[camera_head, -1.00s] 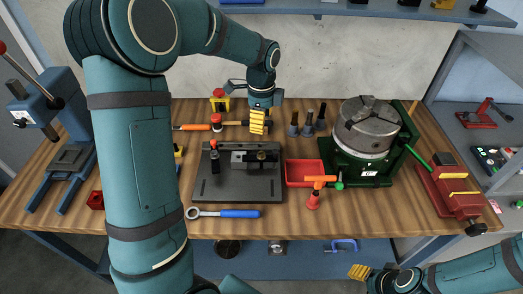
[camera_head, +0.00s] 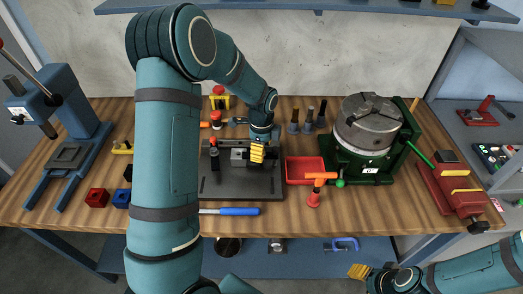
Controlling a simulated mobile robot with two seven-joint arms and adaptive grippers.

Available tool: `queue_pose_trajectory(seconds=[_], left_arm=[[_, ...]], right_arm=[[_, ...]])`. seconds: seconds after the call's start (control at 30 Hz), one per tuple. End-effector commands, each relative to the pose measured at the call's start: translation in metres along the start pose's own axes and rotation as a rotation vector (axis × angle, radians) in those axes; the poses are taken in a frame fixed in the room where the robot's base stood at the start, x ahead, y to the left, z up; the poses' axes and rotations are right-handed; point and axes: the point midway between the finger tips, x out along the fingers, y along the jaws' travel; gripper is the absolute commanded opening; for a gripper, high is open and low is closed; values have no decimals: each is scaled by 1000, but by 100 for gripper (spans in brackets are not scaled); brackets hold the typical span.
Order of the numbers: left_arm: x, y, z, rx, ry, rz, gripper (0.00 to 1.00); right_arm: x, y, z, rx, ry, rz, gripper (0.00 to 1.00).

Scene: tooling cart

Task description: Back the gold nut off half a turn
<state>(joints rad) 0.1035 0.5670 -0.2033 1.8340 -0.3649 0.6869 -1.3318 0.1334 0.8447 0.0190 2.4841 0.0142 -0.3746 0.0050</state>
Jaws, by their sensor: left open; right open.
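The gold nut sits on the black fixture plate (camera_head: 230,187) at the middle of the bench. My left gripper (camera_head: 257,154), with yellow fingertips, is over the clamp at the plate's back right and points down. Its fingers cover the nut, so I cannot tell whether they touch or surround it. A grey block (camera_head: 238,155) shows just left of the fingers. My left gripper is open. My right gripper (camera_head: 358,271) is open and empty, low in front of the bench, far from the fixture.
A blue-handled wrench (camera_head: 240,211) lies in front of the plate, its head hidden by my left arm. A red tray (camera_head: 304,171), orange-headed hammer (camera_head: 321,176) and green rotary table (camera_head: 365,140) stand to the right. A post with a red top (camera_head: 213,142) rises at the plate's left.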

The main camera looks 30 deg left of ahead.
Motion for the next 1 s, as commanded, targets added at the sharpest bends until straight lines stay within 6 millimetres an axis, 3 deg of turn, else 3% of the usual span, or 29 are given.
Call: queue_pose_trajectory(seconds=[0.37,0.5,0.53,1.0], left_arm=[[5,0,0,0,0,0,57],[4,0,0,0,0,0,8],[4,0,0,0,0,0,0],[4,0,0,-71,1,0,0]], right_arm=[[0,0,0,0,0,0,49],[0,0,0,0,0,0,49],[0,0,0,0,0,0,49],[2,0,0,0,0,0,49]])
